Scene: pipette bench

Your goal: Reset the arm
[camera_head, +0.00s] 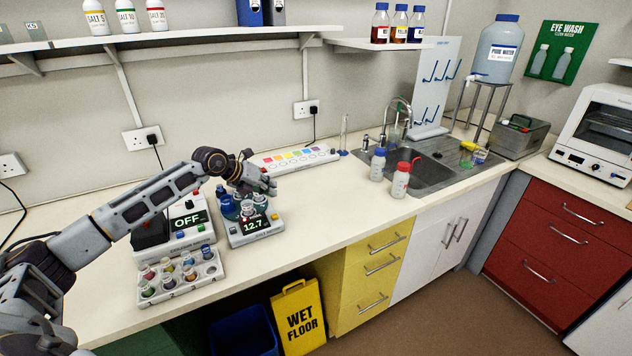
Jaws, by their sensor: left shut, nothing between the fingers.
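My left arm reaches in from the left across the bench (330,215). My left gripper (268,188) is shut and empty. It hovers over a small device with a display reading 12.7 (255,226), on which blue and clear glass vessels (230,207) stand. The gripper partly hides these vessels, and I cannot tell whether it touches them. My right gripper is not in view.
A device reading OFF (188,220) and a rack of capped vials (180,276) stand left of the display device. A strip with coloured squares (295,159) lies behind. Two bottles (401,180) stand near the sink (428,170). The bench front at centre is clear.

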